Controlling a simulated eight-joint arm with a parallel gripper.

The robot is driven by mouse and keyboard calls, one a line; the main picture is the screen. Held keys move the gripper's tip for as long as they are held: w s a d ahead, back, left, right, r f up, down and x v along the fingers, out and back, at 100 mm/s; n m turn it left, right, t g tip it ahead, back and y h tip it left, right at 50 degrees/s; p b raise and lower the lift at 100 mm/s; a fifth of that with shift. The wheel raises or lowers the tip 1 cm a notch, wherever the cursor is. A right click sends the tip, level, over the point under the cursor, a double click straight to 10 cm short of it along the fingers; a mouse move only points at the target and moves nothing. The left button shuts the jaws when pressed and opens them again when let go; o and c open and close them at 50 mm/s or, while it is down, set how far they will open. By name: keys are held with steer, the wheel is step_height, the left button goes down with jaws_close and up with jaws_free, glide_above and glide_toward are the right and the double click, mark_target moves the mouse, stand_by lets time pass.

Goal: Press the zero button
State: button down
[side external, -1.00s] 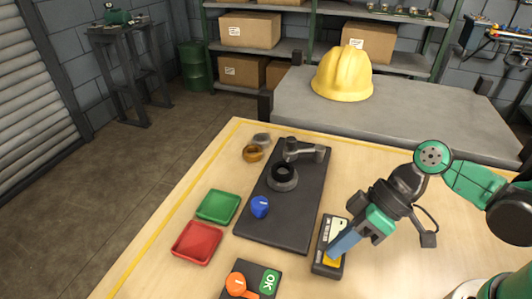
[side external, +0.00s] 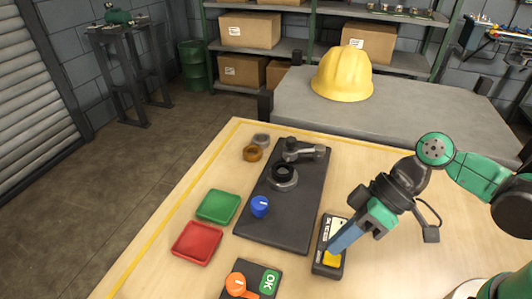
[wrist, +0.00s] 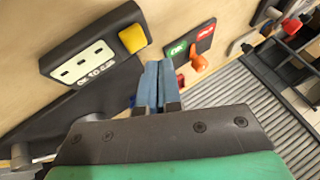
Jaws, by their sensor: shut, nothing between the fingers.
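The gauge box (side external: 323,267) is dark with a pale display panel and a yellow button (side external: 332,258), which I take as the zero button. It sits on the wooden table, right of the dark plate. In the wrist view the box (wrist: 113,74) is at upper left, with its yellow button (wrist: 133,38) at its right end. My gripper (side external: 332,250) has its blue fingers shut and empty, tilted down just over the button. In the wrist view its fingertips (wrist: 158,64) appear beside the button, not covering it. I cannot tell whether they touch it.
A dark plate (side external: 297,222) with a blue knob (side external: 260,206), a ring part (side external: 283,178) and a clamp stands left of the box. Green (side external: 218,206) and red (side external: 197,243) trays lie further left.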

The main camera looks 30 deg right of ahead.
mark_target(336, 258)
steer(key=shift+r, duration=1.95)
steer(key=w+d+r+m+t+h, duration=0.2)
steer(key=w+d+m+t+h, duration=0.1)
steer(key=d, duration=0.3)
steer(key=w+d+r+m+t+h, duration=0.2)
steer(key=w+d+m+t+h, duration=0.1)
steer(key=d, duration=0.3)
steer(key=shift+d+m+h, duration=0.25)
steer(key=shift+m+h, duration=0.35)
steer(key=shift+h, duration=0.1)
steer(key=shift+r, duration=0.1)
